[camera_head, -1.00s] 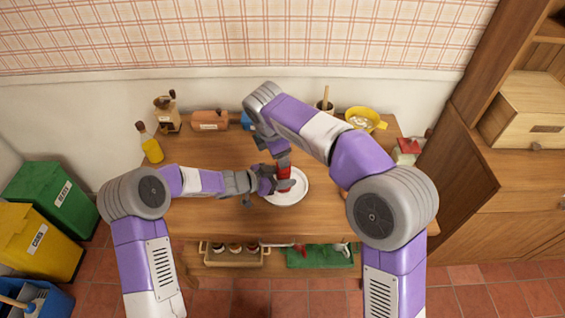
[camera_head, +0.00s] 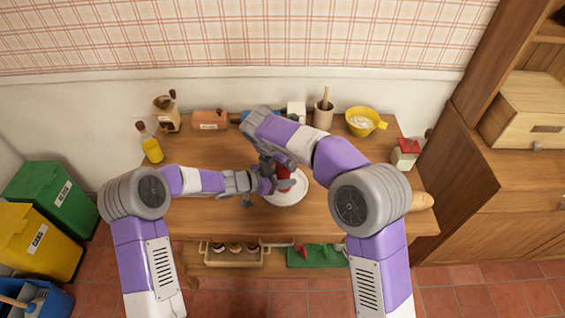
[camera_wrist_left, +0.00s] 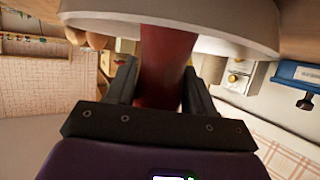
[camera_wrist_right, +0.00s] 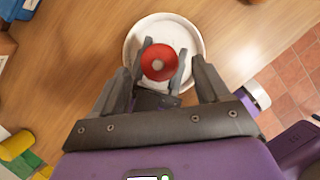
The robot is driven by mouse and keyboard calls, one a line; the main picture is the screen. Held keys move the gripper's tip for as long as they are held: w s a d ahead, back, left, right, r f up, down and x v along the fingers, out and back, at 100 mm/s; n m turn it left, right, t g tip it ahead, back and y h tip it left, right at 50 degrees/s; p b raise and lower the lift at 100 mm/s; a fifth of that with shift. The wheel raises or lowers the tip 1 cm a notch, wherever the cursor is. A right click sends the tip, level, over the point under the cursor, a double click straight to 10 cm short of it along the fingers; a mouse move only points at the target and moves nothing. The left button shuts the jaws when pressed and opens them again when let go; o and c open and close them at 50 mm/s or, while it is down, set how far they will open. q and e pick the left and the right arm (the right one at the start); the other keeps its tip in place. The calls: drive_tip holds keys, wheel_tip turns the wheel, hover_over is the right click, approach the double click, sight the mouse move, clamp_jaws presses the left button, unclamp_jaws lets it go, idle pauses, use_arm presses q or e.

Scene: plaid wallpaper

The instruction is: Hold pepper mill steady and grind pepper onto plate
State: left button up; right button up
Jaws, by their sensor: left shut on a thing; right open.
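The red pepper mill (camera_head: 283,174) stands over the white plate (camera_head: 298,195) on the wooden table. My left gripper (camera_head: 284,184) is shut around the mill's body from the left. In the left wrist view the red mill (camera_wrist_left: 163,70) is between the two fingers (camera_wrist_left: 160,82). In the right wrist view the mill's round red top (camera_wrist_right: 160,62) shows from above, over the plate (camera_wrist_right: 133,38), with the left fingers on either side. My right gripper (camera_wrist_right: 160,85) is open above the mill, its fingers apart from the top. In the head view its tips are largely hidden.
A red-roofed box (camera_head: 405,153) is at the right. The table's front right is mostly clear.

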sight(283, 178)
drive_tip(key=shift+x, duration=1.4)
drive_tip(key=shift+c, duration=0.3)
drive_tip(key=c, duration=1)
